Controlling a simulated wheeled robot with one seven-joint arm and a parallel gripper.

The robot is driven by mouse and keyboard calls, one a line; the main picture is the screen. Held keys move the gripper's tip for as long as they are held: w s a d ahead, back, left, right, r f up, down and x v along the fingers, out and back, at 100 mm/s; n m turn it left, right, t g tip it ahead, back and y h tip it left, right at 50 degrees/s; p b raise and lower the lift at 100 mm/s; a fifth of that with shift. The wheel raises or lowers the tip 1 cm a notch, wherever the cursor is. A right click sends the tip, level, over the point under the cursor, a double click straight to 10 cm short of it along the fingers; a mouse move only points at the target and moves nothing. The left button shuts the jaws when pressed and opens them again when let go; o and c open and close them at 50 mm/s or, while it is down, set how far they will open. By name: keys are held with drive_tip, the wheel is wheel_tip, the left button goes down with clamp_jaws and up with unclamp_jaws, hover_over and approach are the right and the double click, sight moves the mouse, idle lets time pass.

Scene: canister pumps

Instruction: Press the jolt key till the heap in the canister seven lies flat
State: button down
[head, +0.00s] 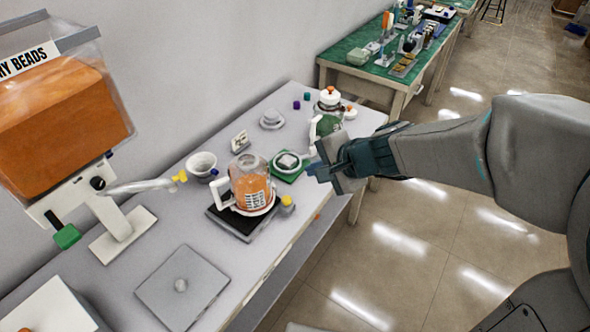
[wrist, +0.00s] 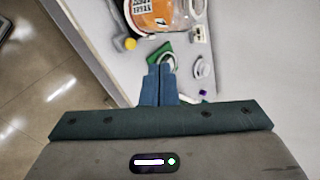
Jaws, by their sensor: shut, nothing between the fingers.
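A clear canister (head: 250,176) with a white handle and orange beads stands on a dark plate (head: 228,220); it also shows in the wrist view (wrist: 172,14). Its printed label is too small to read, and I cannot tell the shape of the bead surface. A yellow round knob (head: 287,201) sits at the plate's right corner, also in the wrist view (wrist: 130,44). No key's name is readable. My gripper (head: 314,171) is shut and empty, above the table edge beside a green pad (head: 293,178), apart from the knob. Its blue fingers (wrist: 160,72) touch each other.
A second canister (head: 328,117) with green contents stands behind my gripper. An orange bead hopper (head: 62,115) with a spout (head: 140,186) stands left. A white bowl (head: 201,163), a small card (head: 240,141) and a grey square plate (head: 182,287) lie around.

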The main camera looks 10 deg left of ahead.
drive_tip(key=w+a+f+m+t, duration=0.1)
drive_tip(key=w+a+f+m, duration=0.2)
drive_tip(key=w+a+m, duration=0.15)
drive_tip(key=m, duration=0.5)
hover_over(289, 201)
drive_tip(key=shift+t+h, duration=0.3)
drive_tip(key=shift+h, duration=0.1)
wheel_tip(289, 201, down, 5)
drive_tip(key=shift+r+p, duration=0.2)
drive_tip(key=shift+p, duration=0.2)
wheel_tip(289, 201, down, 7)
drive_tip(key=b, duration=0.5)
drive_tip(key=shift+f+b, duration=0.9)
drive_tip(key=shift+b, duration=0.3)
drive_tip(key=shift+f, duration=0.15)
drive_tip(key=shift+f+b, duration=0.25)
drive_tip(key=shift+b, duration=0.5)
